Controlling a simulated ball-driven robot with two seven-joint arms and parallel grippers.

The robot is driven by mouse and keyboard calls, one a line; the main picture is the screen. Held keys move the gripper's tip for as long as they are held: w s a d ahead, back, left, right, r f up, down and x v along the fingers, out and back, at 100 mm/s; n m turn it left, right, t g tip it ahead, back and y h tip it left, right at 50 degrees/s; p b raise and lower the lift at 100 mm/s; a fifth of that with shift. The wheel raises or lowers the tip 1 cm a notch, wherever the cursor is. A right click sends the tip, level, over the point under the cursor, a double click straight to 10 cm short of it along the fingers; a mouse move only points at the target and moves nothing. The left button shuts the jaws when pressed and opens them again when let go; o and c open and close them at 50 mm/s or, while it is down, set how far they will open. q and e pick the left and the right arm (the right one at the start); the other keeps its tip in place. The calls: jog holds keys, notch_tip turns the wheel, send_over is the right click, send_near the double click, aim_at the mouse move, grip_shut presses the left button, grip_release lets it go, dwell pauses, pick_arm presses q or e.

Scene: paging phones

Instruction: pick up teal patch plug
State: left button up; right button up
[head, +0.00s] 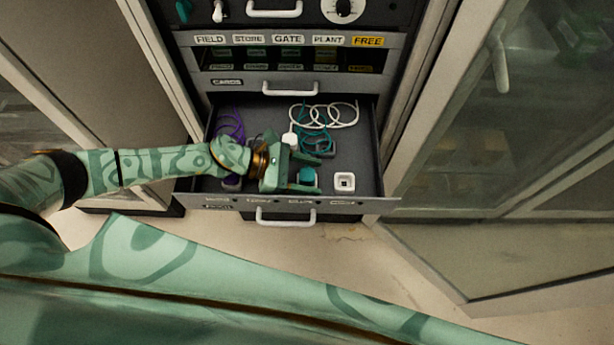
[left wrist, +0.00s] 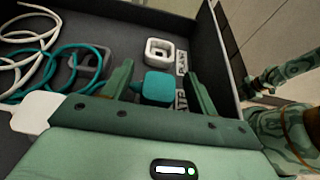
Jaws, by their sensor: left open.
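The teal patch plug (head: 306,175) lies in the open drawer (head: 365,180), near its front wall. In the left wrist view the teal plug (left wrist: 158,87) sits between the two fingers of my left gripper (left wrist: 160,85). In the head view my left gripper (head: 305,177) reaches into the drawer from the left, with its fingers on either side of the plug. The gripper is open; I cannot tell whether a finger touches the plug. A teal cord (head: 318,140) lies coiled behind it. My right gripper is not in view.
A white square socket (head: 344,182) stands right of the plug. A white cord (head: 340,113) and a purple cord (head: 230,122) lie farther back in the drawer. The drawer handle (head: 286,217) sticks out in front.

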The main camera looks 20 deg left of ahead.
pick_arm(q)
jog(key=shift+x, duration=0.85)
jog(key=c, duration=1.1)
jog(key=shift+r, duration=0.1)
